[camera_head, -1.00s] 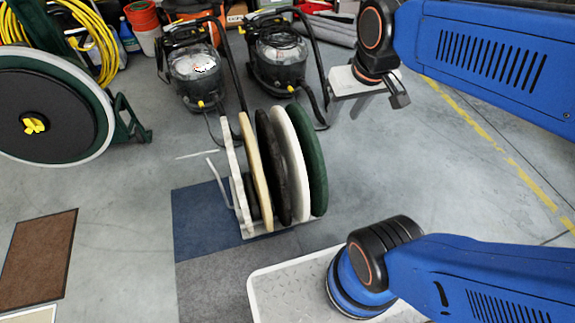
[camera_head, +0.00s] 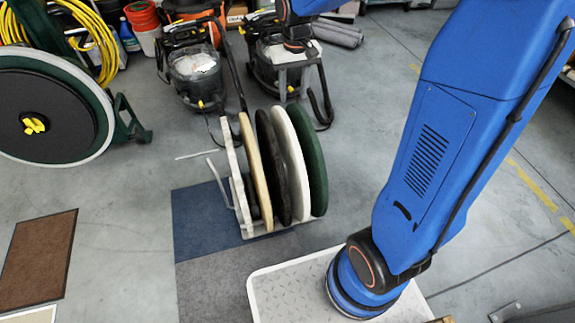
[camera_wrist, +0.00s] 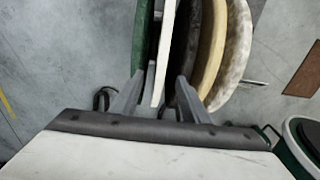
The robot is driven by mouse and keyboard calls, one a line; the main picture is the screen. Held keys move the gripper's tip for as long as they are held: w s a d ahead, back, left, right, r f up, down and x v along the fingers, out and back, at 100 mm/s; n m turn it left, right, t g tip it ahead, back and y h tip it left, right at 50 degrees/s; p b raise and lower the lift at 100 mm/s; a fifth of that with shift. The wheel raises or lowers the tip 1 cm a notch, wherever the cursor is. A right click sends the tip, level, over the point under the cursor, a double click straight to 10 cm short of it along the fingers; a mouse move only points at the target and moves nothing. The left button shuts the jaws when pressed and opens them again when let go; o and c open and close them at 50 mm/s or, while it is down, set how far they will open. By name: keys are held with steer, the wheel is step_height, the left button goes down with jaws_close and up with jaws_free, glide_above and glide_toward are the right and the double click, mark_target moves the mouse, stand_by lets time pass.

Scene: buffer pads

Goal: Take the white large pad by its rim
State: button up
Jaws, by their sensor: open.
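The white large pad (camera_head: 290,150) stands on edge in a rack, between a black pad (camera_head: 270,165) and a green pad (camera_head: 308,150). My gripper (camera_head: 296,88) is at the far side of the rack, by the pads' upper far edges. In the wrist view my gripper (camera_wrist: 163,76) is open, and the white pad's rim (camera_wrist: 161,70) shows edge-on between its fingers. The green pad (camera_wrist: 146,40) is by the left finger and the dark pad (camera_wrist: 190,45) is by the right finger. I cannot tell whether either finger touches a pad.
A beige pad (camera_head: 250,150) and a mottled whitish pad (camera_head: 233,165) stand left of the black one. Two vacuum machines (camera_head: 196,75) (camera_head: 275,65) stand behind the rack. A large round green-rimmed disc (camera_head: 95,100) is at left. The floor right of the rack is clear.

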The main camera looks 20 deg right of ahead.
mark_target(287, 122)
steer(key=shift+g, duration=0.3)
steer(key=w+f, duration=0.1)
steer(key=f, duration=0.4)
steer(key=w+f, duration=0.1)
steer(key=f, duration=0.4)
steer(key=w+a+f, duration=0.1)
steer(key=f, duration=0.4)
steer(key=shift+w+a+f, duration=0.1)
steer(key=shift+w, duration=0.1)
steer(key=f, duration=0.5)
steer(key=shift+d+f, duration=0.2)
steer(key=shift+f, duration=0.05)
jaws_close()
